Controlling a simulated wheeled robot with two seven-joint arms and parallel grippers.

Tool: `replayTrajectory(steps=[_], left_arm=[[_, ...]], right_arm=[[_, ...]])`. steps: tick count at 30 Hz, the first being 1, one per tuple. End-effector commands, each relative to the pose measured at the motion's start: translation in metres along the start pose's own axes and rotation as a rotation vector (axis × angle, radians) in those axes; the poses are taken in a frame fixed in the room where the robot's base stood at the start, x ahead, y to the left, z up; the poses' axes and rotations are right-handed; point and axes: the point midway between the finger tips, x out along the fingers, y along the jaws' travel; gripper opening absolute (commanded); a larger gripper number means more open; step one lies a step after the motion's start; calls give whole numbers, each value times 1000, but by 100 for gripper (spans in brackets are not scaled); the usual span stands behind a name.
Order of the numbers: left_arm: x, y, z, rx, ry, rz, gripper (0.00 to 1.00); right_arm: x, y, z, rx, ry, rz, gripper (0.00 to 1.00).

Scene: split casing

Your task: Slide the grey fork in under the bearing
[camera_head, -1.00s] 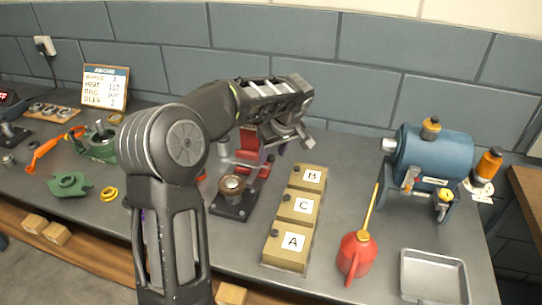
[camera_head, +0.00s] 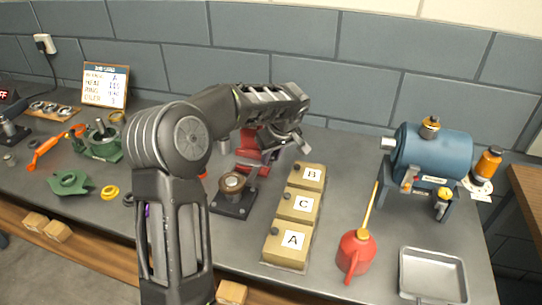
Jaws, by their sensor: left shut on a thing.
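My left arm reaches in from the front, and its gripper (camera_head: 285,148) hangs beyond and right of a round metal piece with a brown ring (camera_head: 233,181). That piece, apparently the bearing, stands upright on a dark square base plate (camera_head: 232,204). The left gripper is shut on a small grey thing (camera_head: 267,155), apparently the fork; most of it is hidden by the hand. It is apart from the bearing. My right gripper is out of view.
A red device (camera_head: 252,140) stands behind the bearing. Yellow boxes marked B, C and A (camera_head: 287,247) stand to its right, then a red oil can (camera_head: 356,255), a blue motor (camera_head: 435,153) and a grey tray (camera_head: 433,277). Green casing parts (camera_head: 70,183) lie at left.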

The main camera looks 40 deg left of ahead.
Motion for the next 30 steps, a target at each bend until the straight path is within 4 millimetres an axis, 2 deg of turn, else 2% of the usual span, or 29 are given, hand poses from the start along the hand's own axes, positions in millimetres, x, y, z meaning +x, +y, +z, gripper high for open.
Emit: replayTrajectory(steps=[3,30], left_arm=[[0,0,0,0,0,0,0],[0,0,0,0,0,1,0]], right_arm=[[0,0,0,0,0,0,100],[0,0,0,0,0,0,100]])
